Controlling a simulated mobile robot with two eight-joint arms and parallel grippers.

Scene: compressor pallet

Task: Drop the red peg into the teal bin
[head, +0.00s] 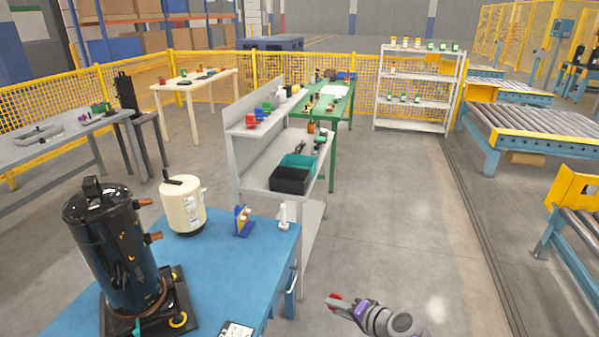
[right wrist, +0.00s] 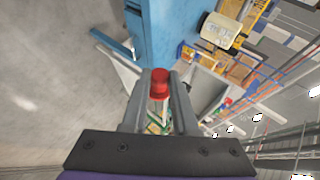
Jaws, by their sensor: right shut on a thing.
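The red peg (right wrist: 159,84) is held between the two fingers of my right gripper (right wrist: 160,92) in the right wrist view. In the head view my right gripper (head: 334,302) is at the bottom, over open floor to the right of the blue table, with a bit of red at its tips. The teal bin (head: 309,160) stands on the lower level of the grey shelf bench, behind a black bin. The gripper is apart from the bin, nearer to me and to its right. The bin's floor is partly hidden. My left gripper is out of view.
The black bin (head: 290,180) stands directly in front of the teal one. The blue table (head: 225,270) carries a black compressor (head: 113,245) and a cream tank (head: 184,207). Red, blue and green cups sit on the bench's upper shelf (head: 240,128).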

